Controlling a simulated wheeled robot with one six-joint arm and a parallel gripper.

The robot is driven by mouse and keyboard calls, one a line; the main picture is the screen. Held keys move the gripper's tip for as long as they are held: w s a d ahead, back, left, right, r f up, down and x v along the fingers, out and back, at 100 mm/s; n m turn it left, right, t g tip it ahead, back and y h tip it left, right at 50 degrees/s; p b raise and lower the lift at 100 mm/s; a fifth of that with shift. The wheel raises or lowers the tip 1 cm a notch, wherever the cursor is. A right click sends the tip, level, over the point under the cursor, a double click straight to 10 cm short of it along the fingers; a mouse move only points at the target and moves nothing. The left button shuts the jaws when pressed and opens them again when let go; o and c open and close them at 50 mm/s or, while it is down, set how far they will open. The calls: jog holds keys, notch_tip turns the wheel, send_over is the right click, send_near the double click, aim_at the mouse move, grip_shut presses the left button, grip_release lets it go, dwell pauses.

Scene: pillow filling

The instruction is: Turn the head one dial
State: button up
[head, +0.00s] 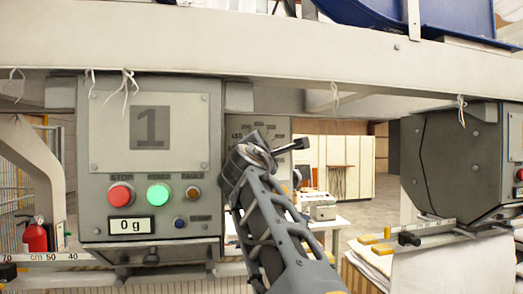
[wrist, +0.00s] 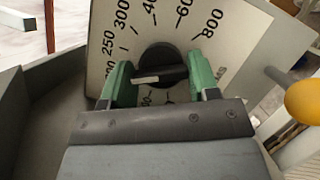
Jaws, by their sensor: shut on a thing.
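The head one dial (wrist: 160,58) is a round black knob with a pale pointer bar, on a grey plate (wrist: 235,35) marked with numbers such as 250, 300, 600 and 800. In the wrist view the pointer lies nearly level, its light end to the left. My gripper (wrist: 161,76) has its two green fingers on either side of the knob, shut on it. In the head view the dial plate (head: 273,128) shows beside the head one box, and my gripper (head: 255,150) is in front of it. The knob is hidden there by my arm.
The head one box (head: 100,225) carries a large 1, a red button (head: 121,195), a green button (head: 158,195) and a display (head: 131,226) reading 0 g. A beam (head: 260,50) runs above. A second head (head: 450,165) hangs at right. A yellow knob (wrist: 304,101) is close at right in the wrist view.

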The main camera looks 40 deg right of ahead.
jog(key=shift+c, duration=1.1)
jog(key=shift+m, duration=0.3)
jog(key=m+g+y, duration=0.1)
jog(key=m, duration=0.3)
jog(key=m+g+y, duration=0.1)
jog(key=m, duration=0.2)
jog(key=m+g+y+p, duration=0.1)
jog(key=m, duration=0.3)
jog(key=shift+r+m, duration=0.1)
jog(key=shift+m, duration=0.2)
jog(key=shift+d+m+y, duration=0.1)
jog(key=shift+m+y, duration=1.1)
jog(key=shift+m, duration=0.4)
